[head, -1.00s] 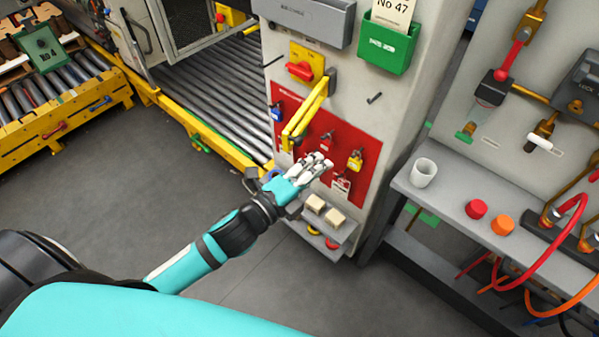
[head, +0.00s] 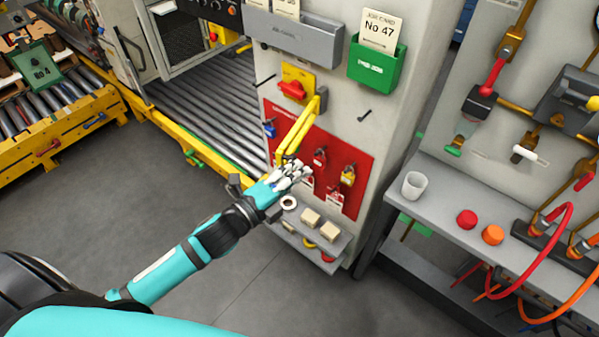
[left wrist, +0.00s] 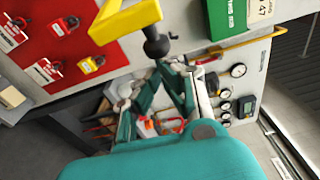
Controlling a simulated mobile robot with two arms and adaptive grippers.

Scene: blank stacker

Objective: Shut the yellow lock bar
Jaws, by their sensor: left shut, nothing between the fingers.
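The yellow lock bar (head: 300,128) stands out from the white cabinet face. It slants down and left from a bracket at its upper right, below the red switch handle (head: 292,90) on a yellow plate. In the left wrist view, a yellow bar (left wrist: 125,18) crosses the top, with a black knob (left wrist: 157,46) beside its end. My left gripper (head: 298,174) is shut and empty just below the bar's lower end. Whether it touches the bar is unclear. Its fingers (left wrist: 170,66) come together close under the knob in the left wrist view. My right gripper is out of view.
A red board (head: 357,165) with padlocks and tags lies behind the bar. A small shelf (head: 322,242) with blocks is below. A green card box (head: 376,62) hangs above right. A bench (head: 440,207) with a white cup stands right; a roller conveyor (head: 205,115) runs left.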

